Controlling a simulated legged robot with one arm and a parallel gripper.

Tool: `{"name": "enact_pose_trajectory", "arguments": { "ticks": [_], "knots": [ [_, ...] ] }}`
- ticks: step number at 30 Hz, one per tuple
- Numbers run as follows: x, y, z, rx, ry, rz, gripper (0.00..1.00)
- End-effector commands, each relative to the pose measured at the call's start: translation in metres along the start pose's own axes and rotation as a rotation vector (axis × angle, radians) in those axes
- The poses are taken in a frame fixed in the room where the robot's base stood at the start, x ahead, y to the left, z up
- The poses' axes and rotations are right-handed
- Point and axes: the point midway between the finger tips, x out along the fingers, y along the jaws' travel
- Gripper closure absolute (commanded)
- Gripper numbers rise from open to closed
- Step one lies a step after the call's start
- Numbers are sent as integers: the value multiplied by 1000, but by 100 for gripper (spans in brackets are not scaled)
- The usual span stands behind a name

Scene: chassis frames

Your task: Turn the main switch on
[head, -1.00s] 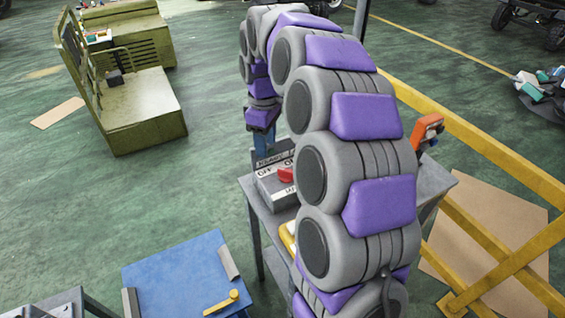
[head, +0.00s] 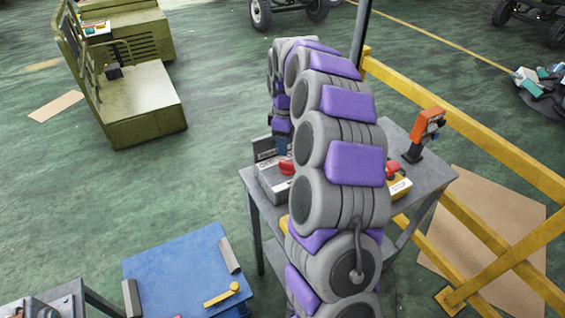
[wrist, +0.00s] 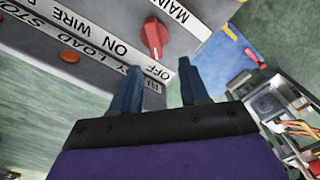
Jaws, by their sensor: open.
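The main switch is a red rotary knob (wrist: 154,38) on a grey box (wrist: 80,30), near white label strips reading MAIN, OFF and ON in the wrist view. In the head view the red knob (head: 286,167) shows on the grey box (head: 268,186) on a small table. My gripper (wrist: 159,68) is open and empty, its two blue fingers apart and pointing toward the box. The knob appears just beyond the fingertips, roughly in line with the gap, with no visible contact. I cannot tell the knob's exact setting. My arm mostly hides the gripper in the head view.
The grey table (head: 436,171) also holds a yellow box (head: 400,188) with a red button and an orange device (head: 427,124) on a stand. A yellow railing (head: 470,125) runs behind on the right. Green floor between is clear.

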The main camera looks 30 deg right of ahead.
Motion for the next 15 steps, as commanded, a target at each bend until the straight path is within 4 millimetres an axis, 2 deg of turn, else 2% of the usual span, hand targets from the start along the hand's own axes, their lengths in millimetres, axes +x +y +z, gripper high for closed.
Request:
{"name": "enact_pose_trajectory", "arguments": {
  "ticks": [1,6,15],
  "knots": [
    [14,1,3,3,0,-5,55],
    [44,-1,-1,3,-1,-1,55],
    [75,-10,-13,2,-11,5,55]
  ]
}}
